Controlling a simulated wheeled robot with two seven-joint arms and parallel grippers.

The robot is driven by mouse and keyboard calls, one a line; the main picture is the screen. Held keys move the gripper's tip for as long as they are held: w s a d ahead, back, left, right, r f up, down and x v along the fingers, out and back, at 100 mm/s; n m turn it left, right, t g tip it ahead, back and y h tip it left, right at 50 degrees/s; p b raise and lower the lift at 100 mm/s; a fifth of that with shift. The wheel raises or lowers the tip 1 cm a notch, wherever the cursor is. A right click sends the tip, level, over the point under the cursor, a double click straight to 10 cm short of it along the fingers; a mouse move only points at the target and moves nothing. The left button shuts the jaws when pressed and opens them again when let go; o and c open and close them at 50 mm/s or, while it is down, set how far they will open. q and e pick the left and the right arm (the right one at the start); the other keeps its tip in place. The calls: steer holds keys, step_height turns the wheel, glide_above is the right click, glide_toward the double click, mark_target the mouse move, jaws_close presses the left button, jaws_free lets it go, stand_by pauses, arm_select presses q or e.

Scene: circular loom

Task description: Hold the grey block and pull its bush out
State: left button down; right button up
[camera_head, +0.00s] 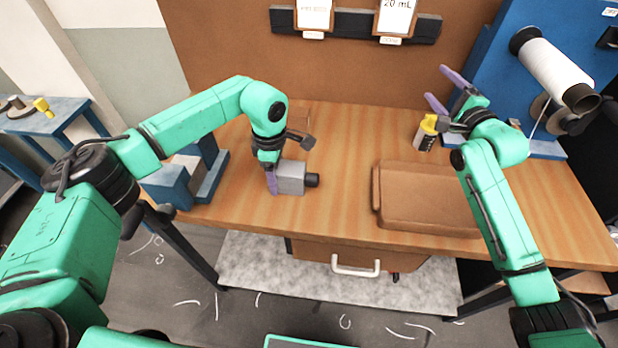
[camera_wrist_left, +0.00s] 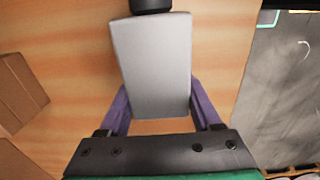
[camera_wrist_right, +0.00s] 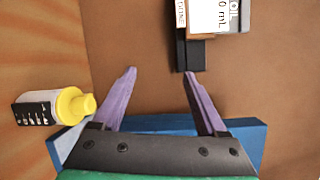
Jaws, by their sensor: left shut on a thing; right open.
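The grey block (camera_head: 291,178) sits on the wooden table left of the middle. Its black bush (camera_head: 312,180) sticks out of its right side. In the left wrist view the grey block (camera_wrist_left: 157,70) lies between the two purple fingers, with the black bush (camera_wrist_left: 150,5) at its far end, cut by the top edge. My left gripper (camera_head: 271,180) is shut on the grey block from the left. My right gripper (camera_head: 440,88) is raised at the back right, fingers apart and empty; in the right wrist view its fingers (camera_wrist_right: 160,75) have nothing between them.
A bottle with a yellow cap (camera_head: 426,132) stands near my right gripper. A brown tray (camera_head: 425,195) lies right of the block. A blue stand (camera_head: 190,178) is at the left, and a blue machine with a white spool (camera_head: 552,68) at the right. The table between block and tray is clear.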

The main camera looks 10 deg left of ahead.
mark_target(307, 179)
steer(key=s+a+f+g+y, duration=0.1)
steer(key=s+a+f+g, duration=0.1)
steer(key=f, duration=0.1)
steer(key=s+a+f+m+g+y, duration=0.1)
steer(key=s+a+f+g, duration=0.2)
steer(key=f, duration=0.1)
steer(key=s+a+f+g+y, duration=0.2)
steer(key=s+a+f, duration=0.1)
steer(key=shift+s+f+m+g, duration=0.1)
steer(key=shift+f+m+g, duration=0.3)
steer(key=s+a+g+y, duration=0.1)
steer(key=s+a+g, duration=0.1)
steer(key=s, duration=0.2)
steer(key=s+a+n+g+y, duration=0.1)
steer(key=s+a+g, duration=0.1)
steer(key=s, duration=0.1)
steer(key=s+a+n+g+y, duration=0.1)
steer(key=s+a+g, duration=0.1)
steer(key=s+g, duration=0.1)
steer(key=shift+s+f+y, duration=0.3)
steer(key=shift+s+y, duration=0.1)
steer(key=shift+s, duration=0.4)
steer(key=x, duration=1.2)
steer(key=shift+d, duration=0.1)
jaws_close()
